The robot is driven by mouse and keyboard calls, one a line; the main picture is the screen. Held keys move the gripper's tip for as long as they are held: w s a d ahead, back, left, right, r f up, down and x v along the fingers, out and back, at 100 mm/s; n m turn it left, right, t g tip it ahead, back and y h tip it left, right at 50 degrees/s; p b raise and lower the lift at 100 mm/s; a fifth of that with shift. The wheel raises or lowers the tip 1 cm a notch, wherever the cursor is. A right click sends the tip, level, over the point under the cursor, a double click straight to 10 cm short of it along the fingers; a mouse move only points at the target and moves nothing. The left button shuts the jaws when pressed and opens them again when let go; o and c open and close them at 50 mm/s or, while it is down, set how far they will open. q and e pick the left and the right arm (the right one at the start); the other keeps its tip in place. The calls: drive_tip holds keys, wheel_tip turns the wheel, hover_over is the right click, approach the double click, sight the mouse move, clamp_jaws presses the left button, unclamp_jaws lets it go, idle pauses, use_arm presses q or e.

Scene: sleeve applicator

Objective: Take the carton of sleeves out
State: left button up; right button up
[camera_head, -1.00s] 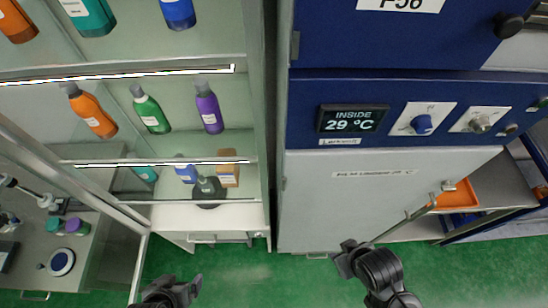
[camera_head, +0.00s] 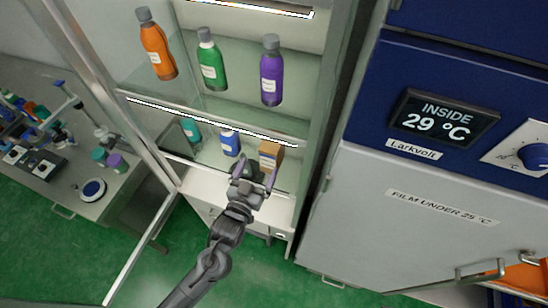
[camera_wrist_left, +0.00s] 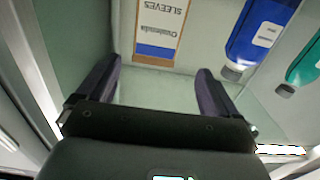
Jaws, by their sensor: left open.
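The carton of sleeves (camera_head: 270,152) is a small brown box with a white and blue label, standing on the lower shelf of the open glass cabinet, at its right end. In the left wrist view the carton (camera_wrist_left: 160,28) shows its "SLEEVES" label upside down, beyond the fingertips. My left gripper (camera_head: 255,178) is at the shelf's front, just below the carton in the head view. Its fingers (camera_wrist_left: 158,68) are spread with empty space between them, and the carton lies ahead, apart from them. My right gripper is not in view.
A blue bottle (camera_head: 230,142) and a teal bottle (camera_head: 190,129) stand left of the carton. Orange, green and purple bottles (camera_head: 270,72) stand on the shelf above. The glass door (camera_head: 140,262) is swung open at left. A grey-and-blue unit (camera_head: 400,220) stands at right.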

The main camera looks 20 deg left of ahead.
sight(272, 143)
use_arm(q)
drive_tip(key=w, duration=0.4)
drive_tip(key=shift+w+r+p, duration=0.2)
drive_tip(key=shift+w+p, duration=0.1)
drive_tip(key=shift+p, duration=0.1)
drive_tip(key=shift+w+d+f+p, duration=0.15)
drive_tip(key=shift+w+p, duration=0.25)
drive_tip(key=shift+w, duration=1.2)
drive_tip(key=shift+w+d+f+p, duration=0.15)
drive_tip(key=shift+w+p, duration=0.25)
drive_tip(key=shift+w, duration=1.2)
drive_tip(key=c, duration=1.2)
drive_tip(key=shift+r, duration=0.15)
drive_tip(key=shift+c, duration=0.6)
drive_tip(key=shift+r, duration=0.1)
